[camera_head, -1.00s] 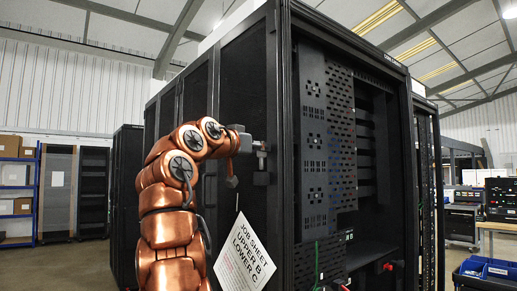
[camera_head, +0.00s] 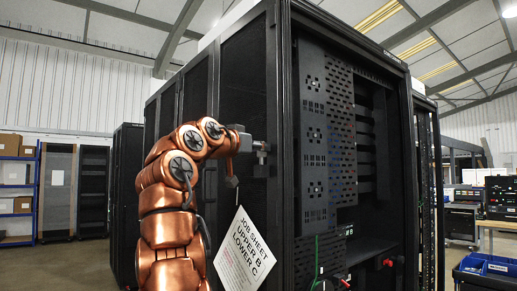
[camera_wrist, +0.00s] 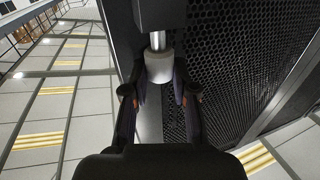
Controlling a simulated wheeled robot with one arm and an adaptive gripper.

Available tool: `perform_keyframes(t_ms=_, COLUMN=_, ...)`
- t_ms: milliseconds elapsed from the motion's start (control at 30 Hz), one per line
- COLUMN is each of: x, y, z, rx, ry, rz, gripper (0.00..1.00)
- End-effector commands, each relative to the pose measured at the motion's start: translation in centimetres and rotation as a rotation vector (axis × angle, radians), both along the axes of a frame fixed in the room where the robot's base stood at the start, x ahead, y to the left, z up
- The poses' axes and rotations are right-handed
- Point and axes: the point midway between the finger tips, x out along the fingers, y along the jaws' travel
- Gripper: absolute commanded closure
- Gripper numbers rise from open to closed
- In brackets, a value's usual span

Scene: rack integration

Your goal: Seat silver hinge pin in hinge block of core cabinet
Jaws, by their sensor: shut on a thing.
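My gripper (camera_wrist: 156,97) is closed around the pale collar-like end of the silver hinge pin (camera_wrist: 159,67) in the wrist view. A bright, narrower part of the pin runs from there to the dark hinge block (camera_wrist: 160,14), and a short length of it still shows. How deep it sits in the block is hidden. In the head view my gripper (camera_head: 248,145) is at the side of the core cabinet (camera_head: 245,75). The pin (camera_head: 263,146) shows as a small silver piece above the hinge block (camera_head: 262,171).
A tilted white job sheet (camera_head: 245,250) hangs below my gripper, close to my arm. The cabinet's perforated side (camera_wrist: 235,60) is close beside the fingers. A blue bin (camera_head: 485,270) stands at the far right.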

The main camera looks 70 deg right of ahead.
Motion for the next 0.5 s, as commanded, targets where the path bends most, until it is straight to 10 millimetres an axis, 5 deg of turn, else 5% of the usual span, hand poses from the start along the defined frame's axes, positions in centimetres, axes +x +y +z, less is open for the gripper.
perform_keyframes(t_ms=500, x=0.0, y=0.0, z=-1.14, rx=0.0, ry=0.0, rz=0.0, gripper=1.0)
